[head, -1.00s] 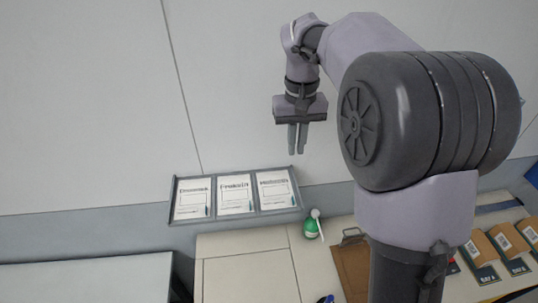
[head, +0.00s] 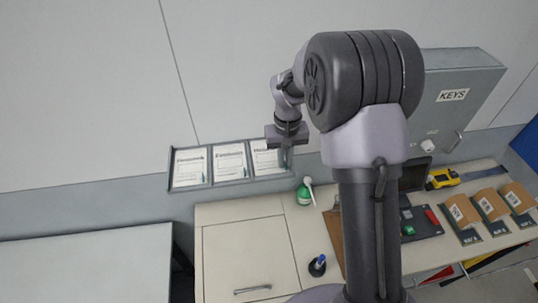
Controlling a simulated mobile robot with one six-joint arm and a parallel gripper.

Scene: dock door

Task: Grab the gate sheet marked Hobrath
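Three white sheets with dark headings stand side by side in a grey wall rack (head: 205,186): a left sheet (head: 189,170), a middle sheet (head: 229,163) and a right sheet (head: 265,160). The headings are too small and blurred to read surely, so I cannot confirm which one says Hobrath. My gripper (head: 287,158) points down at the right sheet's right side and covers part of it. I cannot tell whether it touches the sheet, and the finger gap does not show clearly.
Below the rack, a green bottle (head: 304,194) with a white top stands on the cabinet counter (head: 240,212). A dark pen cup (head: 317,265) is nearer. A grey KEYS box (head: 455,100) hangs at right. Brown packets (head: 462,211) and a yellow tool (head: 442,178) lie on the counter.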

